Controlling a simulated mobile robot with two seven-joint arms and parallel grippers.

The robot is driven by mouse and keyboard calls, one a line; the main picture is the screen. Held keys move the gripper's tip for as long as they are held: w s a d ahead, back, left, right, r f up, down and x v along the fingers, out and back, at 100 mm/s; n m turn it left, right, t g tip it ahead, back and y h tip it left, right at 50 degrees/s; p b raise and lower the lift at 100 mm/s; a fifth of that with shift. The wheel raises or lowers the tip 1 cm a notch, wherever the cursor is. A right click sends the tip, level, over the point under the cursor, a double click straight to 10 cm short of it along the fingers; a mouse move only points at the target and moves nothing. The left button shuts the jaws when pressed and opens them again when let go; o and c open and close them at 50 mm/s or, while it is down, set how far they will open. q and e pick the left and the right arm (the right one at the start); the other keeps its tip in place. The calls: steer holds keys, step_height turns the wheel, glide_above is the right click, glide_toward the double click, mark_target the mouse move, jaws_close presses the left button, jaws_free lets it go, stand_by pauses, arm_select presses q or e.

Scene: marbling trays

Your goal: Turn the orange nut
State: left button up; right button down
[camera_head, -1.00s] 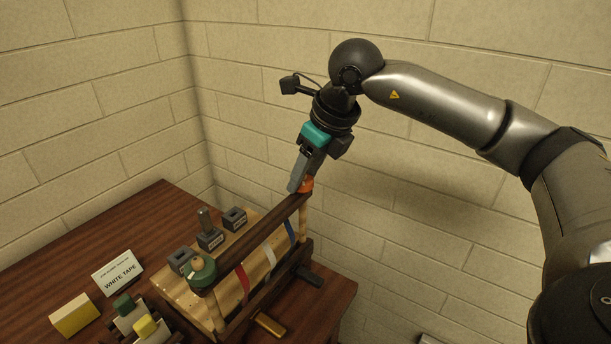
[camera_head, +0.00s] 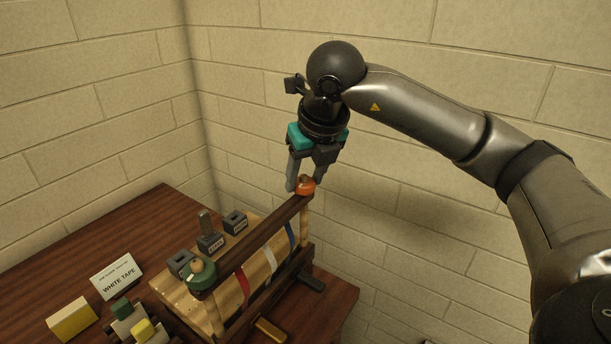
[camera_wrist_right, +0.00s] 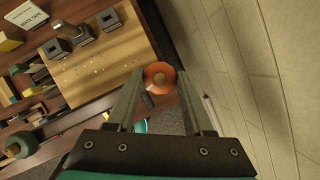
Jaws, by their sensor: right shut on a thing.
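The orange nut (camera_head: 306,187) is a round knob with a lighter centre. It sits at the far end of the dark wooden top bar (camera_head: 262,234) of a small press-like frame. My right gripper (camera_head: 305,183) points down over it, one finger on either side, and is shut on it. In the right wrist view the nut (camera_wrist_right: 159,77) lies between the fingertips (camera_wrist_right: 160,80). A green knob (camera_head: 202,275) sits at the near end of the bar. My left gripper is not in view.
Red, white and blue strips hang by the frame. Dark grey labelled blocks (camera_head: 210,243) stand on the light wooden board (camera_head: 184,299). A "WHITE TAPE" card (camera_head: 117,276) and a yellow block (camera_head: 72,319) stand on the brown table (camera_head: 135,222). Brick walls close off the back and right.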

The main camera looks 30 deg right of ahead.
steer(key=shift+f, duration=0.1)
steer(key=shift+c, duration=1.4)
jaws_free()
steer(key=p+v, duration=0.3)
steer(key=v, duration=1.2)
steer(key=shift+r, duration=0.2)
